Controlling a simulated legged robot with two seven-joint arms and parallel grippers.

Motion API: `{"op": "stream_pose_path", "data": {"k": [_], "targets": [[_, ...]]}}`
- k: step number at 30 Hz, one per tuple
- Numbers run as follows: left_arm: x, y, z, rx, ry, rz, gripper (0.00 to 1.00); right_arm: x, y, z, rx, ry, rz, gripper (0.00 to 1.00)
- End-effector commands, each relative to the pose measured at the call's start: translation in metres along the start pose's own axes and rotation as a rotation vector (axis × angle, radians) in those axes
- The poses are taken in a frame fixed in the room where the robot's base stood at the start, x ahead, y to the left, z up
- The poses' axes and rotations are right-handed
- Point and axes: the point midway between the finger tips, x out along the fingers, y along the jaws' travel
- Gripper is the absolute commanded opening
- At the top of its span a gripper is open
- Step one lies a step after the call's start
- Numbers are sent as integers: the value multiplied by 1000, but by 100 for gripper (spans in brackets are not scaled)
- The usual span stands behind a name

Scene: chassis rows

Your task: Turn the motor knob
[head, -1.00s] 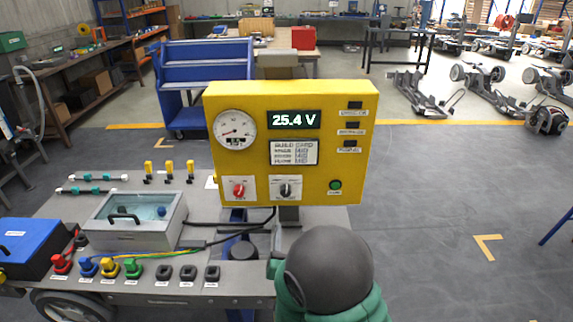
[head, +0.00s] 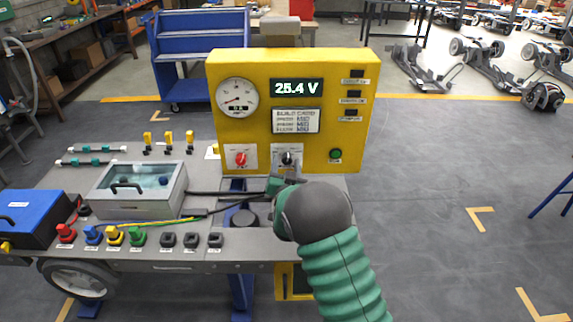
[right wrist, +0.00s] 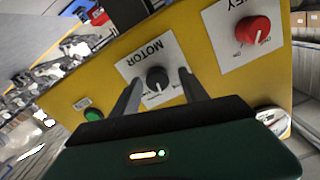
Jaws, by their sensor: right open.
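The motor knob (head: 287,159) is a small black knob on a white plate, low on the front of the yellow panel (head: 232,126). In the right wrist view the black knob (right wrist: 157,78) sits on a plate marked MOTOR. My right gripper (right wrist: 157,88) is open, with one finger on each side of the knob; I cannot tell whether they touch it. In the head view my right gripper (head: 286,175) is at the knob, and my green arm hides part of the bench. My left gripper is not in view.
A red key knob (head: 241,159) is left of the motor knob, and a green button (head: 335,155) is to its right. The panel shows 25.4 V. A clear-lidded box (head: 138,190) and several coloured plugs are on the bench at left.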

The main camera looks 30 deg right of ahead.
Motion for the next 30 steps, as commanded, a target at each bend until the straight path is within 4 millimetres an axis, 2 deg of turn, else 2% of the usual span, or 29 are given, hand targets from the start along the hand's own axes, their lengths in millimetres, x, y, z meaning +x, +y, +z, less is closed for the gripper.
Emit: {"op": "stream_pose_path", "data": {"k": [5,17,21,27,30], "targets": [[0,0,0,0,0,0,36,1,3,0,2,-1,2,52],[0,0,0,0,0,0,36,1,4,0,2,0,4,0],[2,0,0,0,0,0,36,1,4,1,9,0,4,0],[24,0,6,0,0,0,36,0,5,4,141,2,3,0],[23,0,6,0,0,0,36,0,4,1,163,-1,3,0]]}}
